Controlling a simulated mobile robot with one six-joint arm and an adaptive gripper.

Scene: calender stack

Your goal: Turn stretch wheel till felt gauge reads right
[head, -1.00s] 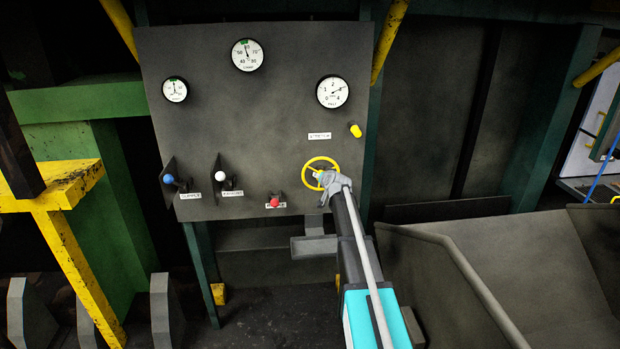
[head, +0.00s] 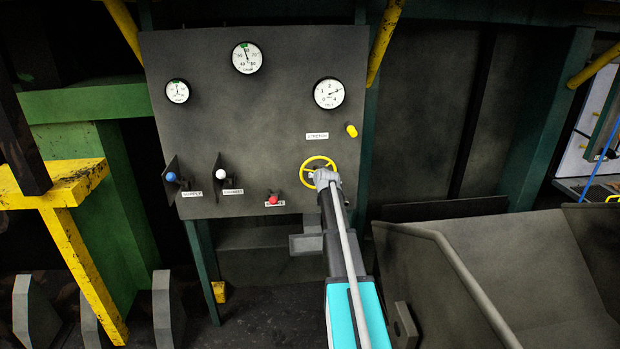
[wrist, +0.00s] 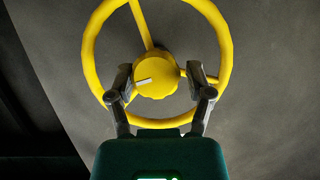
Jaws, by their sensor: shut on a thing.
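The yellow stretch wheel (head: 318,157) is at the lower right of the dark panel, below a white label (head: 317,136) that seems to read STRETCH. My gripper (head: 321,177) is at its lower side. In the wrist view, my gripper (wrist: 160,85) has one finger on each side of the yellow hub (wrist: 156,72), with the lower rim (wrist: 155,122) passing between the fingers. It is shut on the wheel. The felt gauge (head: 329,94) is above the wheel, and its needle points right and slightly up, near the 3. Its fine marks are too small to read.
Two more gauges (head: 247,58) (head: 177,91) sit to the left, each with a green mark at the top. Blue (head: 171,177), white (head: 221,174) and red (head: 273,199) knobs are left of the wheel. A yellow knob (head: 352,131) is above right. A grey rail (head: 455,255) is at right.

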